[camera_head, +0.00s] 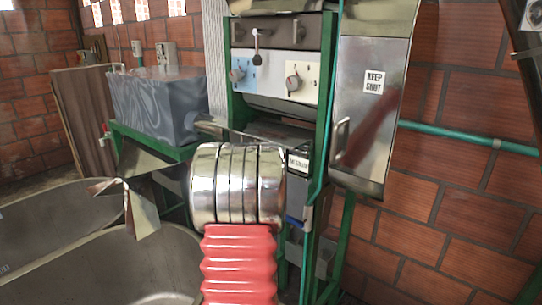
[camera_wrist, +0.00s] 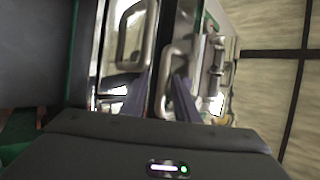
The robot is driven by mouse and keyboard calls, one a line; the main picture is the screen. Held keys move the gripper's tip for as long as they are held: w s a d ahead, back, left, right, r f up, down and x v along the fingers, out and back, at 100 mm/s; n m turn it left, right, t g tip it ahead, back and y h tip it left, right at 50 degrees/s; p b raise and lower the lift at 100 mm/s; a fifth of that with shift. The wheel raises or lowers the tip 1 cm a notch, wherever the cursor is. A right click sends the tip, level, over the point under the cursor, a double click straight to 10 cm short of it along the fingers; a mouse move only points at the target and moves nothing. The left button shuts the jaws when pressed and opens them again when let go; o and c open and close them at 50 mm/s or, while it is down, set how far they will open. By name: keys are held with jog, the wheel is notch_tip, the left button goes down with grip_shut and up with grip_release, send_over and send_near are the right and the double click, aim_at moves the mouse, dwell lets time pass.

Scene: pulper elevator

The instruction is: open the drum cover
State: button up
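A shiny steel panel (camera_head: 357,65) labelled "KEEP SHUT" hangs at the machine's right side in the head view, with a bar handle (camera_head: 341,137) on its left edge. A smaller label (camera_head: 298,163), too small to read surely, sits lower, beside my arm. I cannot tell for sure which part is the drum cover. In the wrist view, my gripper (camera_wrist: 162,98) has its two dark fingers apart, close to a curved metal handle (camera_wrist: 168,75). Whether they touch it is unclear. A second handle shape (camera_wrist: 130,35) shows in the shiny steel, perhaps a reflection. My arm hides my gripper in the head view.
A control panel (camera_head: 272,75) with knobs tops the green frame (camera_head: 323,110). A grey tank (camera_head: 160,100) stands at left, above metal basins (camera_head: 110,265). A green pipe (camera_head: 455,138) runs along the brick wall. A latch-like fitting (camera_wrist: 217,65) shows right of the handle.

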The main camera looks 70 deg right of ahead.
jog(key=shift+t, duration=0.3)
jog(key=v, duration=1.2)
